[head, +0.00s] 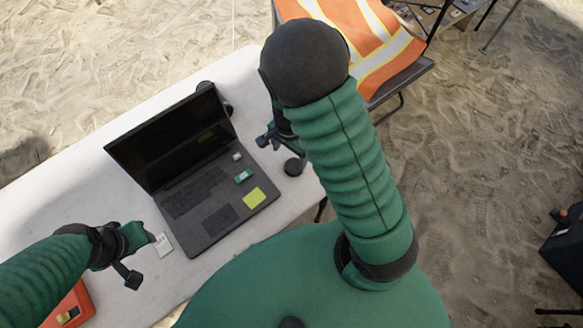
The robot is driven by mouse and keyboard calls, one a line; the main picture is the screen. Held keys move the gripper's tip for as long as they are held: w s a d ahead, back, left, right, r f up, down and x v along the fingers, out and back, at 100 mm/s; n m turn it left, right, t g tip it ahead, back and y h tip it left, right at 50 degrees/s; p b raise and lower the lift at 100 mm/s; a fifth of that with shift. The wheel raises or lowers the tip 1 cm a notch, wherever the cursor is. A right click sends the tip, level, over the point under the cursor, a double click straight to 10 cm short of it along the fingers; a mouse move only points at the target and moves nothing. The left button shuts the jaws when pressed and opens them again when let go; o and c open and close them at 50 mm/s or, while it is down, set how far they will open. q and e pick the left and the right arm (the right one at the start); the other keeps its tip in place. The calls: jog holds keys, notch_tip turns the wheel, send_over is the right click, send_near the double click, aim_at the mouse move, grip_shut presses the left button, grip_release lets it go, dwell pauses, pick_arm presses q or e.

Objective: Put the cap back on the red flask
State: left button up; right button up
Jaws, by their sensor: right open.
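I cannot make out a red flask in the head view. A small black round piece (294,167) lies on the table's right edge beside the laptop; I cannot tell whether it is the cap. My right gripper (268,137) is open, just beyond the laptop's right side and above that black piece, partly hidden by my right arm. Nothing shows between its fingers. My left gripper (142,258) is over the table's front left part, near a small white card (162,244); its jaw opening is unclear.
An open laptop (222,192) with a yellow note (254,198) fills the middle of the white table (60,205). An orange-red case (80,299) lies at lower left. An orange vest (385,50) drapes over a chair beyond the table. The table's left part is clear.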

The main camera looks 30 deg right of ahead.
aim_at(294, 166)
jog(key=f, duration=0.1)
jog(key=d+f, duration=0.1)
jog(key=shift+f, duration=0.4)
jog(key=shift+d+f, duration=0.2)
jog(key=shift+d, duration=0.05)
jog(key=shift+a, duration=0.25)
jog(key=shift+s+a+f+b, duration=0.15)
jog(key=shift+f+b, duration=0.15)
jog(key=f, duration=0.2)
jog(key=f+b, duration=0.1)
jog(key=f, duration=0.1)
jog(key=shift+s, duration=0.2)
jog(key=shift+f, duration=0.2)
jog(key=shift+d, duration=0.25)
pick_arm(q)
jog(key=shift+d+f, duration=0.7)
jog(key=shift+f, duration=0.1)
jog(key=shift+a, duration=0.1)
pick_arm(e)
jog(key=shift+c, duration=0.3)
